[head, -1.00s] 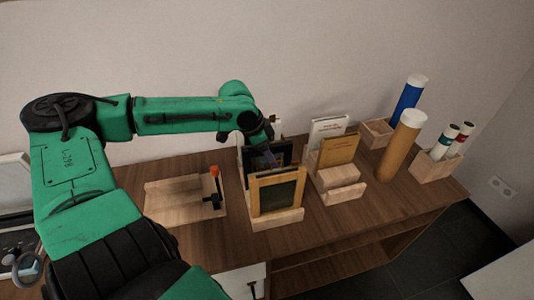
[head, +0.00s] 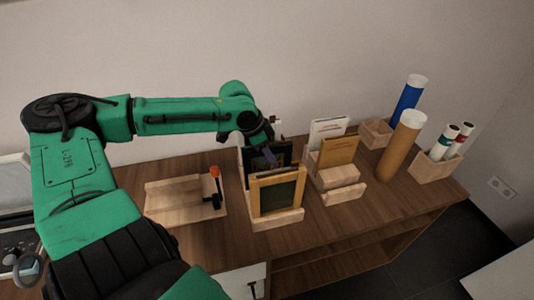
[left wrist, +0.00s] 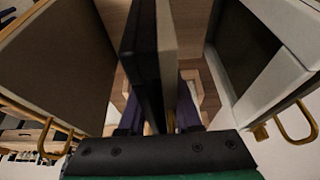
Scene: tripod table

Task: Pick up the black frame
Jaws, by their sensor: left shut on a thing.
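The black frame (head: 285,153) stands upright in a wooden rack (head: 285,219), behind a gold-edged frame (head: 277,191). My left gripper (head: 268,152) reaches down from above and is shut on the black frame's upper part. In the left wrist view the black frame (left wrist: 146,60) runs edge-on between the two dark fingers of my left gripper (left wrist: 160,116). The gold-edged frame (left wrist: 60,60) is to the left there and a white frame (left wrist: 290,48) to the right, both apart from the fingers. The black frame's lower part is hidden in the head view. My right gripper is not in view.
A wooden board with an orange-knobbed lever (head: 215,172) lies left of the rack. To the right are a book stand with a white book (head: 327,128) and a tan book (head: 338,151), a brown tube (head: 400,146), a blue tube (head: 408,98) and a box of small tubes (head: 436,166).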

